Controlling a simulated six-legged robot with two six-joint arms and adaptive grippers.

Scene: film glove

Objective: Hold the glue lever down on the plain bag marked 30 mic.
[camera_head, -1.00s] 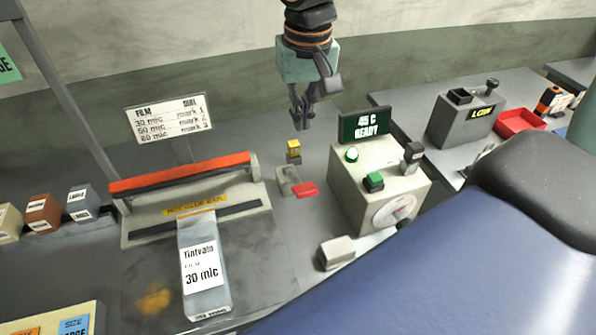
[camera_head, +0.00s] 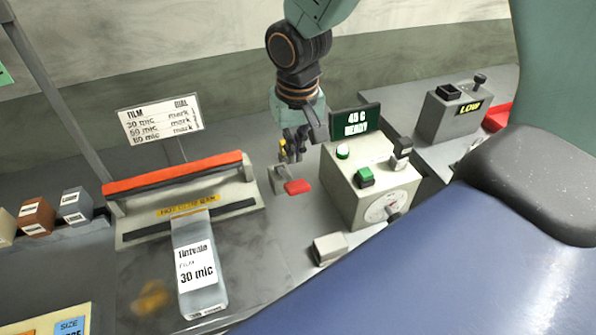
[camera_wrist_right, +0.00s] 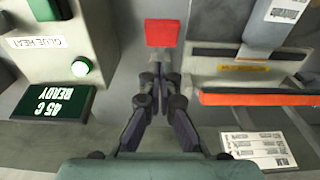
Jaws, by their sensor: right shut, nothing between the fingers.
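The plain clear bag (camera_head: 200,262) is labelled Tintvale film 30 mic and lies flat with its top end at the sealer (camera_head: 185,205) with the orange-red bar. A red lever pad (camera_head: 298,187) sits on a small grey bracket to the right of the sealer; it also shows in the right wrist view (camera_wrist_right: 165,32). I take it to be the glue lever. My left gripper is not in view.
The glue heat box (camera_head: 370,190) stands right of the pad, with a sign (camera_head: 356,122) reading 45 C READY. A film and dial chart (camera_head: 160,119) stands behind the sealer. Small boxes (camera_head: 75,205) line the left side.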

